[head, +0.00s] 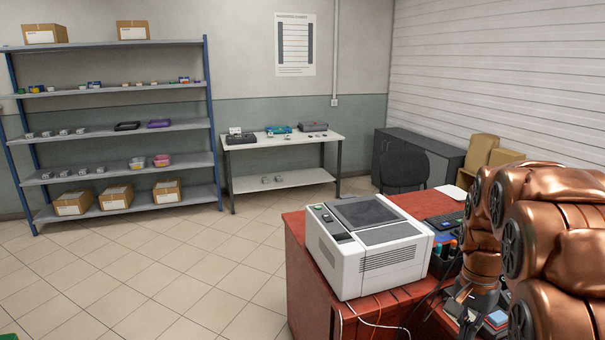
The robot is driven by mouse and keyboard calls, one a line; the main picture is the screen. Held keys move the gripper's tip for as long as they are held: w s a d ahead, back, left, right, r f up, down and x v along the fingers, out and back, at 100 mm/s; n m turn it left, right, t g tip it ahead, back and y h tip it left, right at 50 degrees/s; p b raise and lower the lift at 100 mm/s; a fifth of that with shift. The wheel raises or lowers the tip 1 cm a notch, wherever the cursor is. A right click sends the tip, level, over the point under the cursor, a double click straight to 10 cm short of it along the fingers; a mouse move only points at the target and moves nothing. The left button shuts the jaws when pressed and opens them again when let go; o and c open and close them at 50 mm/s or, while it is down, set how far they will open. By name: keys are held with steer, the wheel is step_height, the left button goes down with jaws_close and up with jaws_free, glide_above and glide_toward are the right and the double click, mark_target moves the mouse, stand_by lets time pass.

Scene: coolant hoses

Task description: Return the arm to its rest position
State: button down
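My copper-coloured arm fills the right side of the head view, folded, with its upper links closest to the camera. One link hangs down over the red desk (297,262). At its lower end, dark grey parts that look like my gripper (470,305) show small and partly mixed with dark items on the desk behind. I cannot make out the fingers or whether they hold anything. No coolant hoses can be made out.
A white printer-like machine (385,262) stands on the desk, left of my arm, with cables in front. A pen holder (445,258) and keyboard (446,220) lie close to the arm. A shelf rack (120,134) and workbench (285,141) stand behind.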

steer(key=s+a+n, duration=0.5)
steer(key=s+a, duration=0.3)
steer(key=s, duration=0.4)
steer(key=s+a+n, duration=0.5)
steer(key=s+a, duration=0.4)
steer(key=s, duration=0.3)
steer(key=shift+s+f+n+g, duration=0.2)
steer(key=shift+f+n+g, duration=0.2)
steer(key=shift+f, duration=0.05)
steer(key=shift+d, duration=0.15)
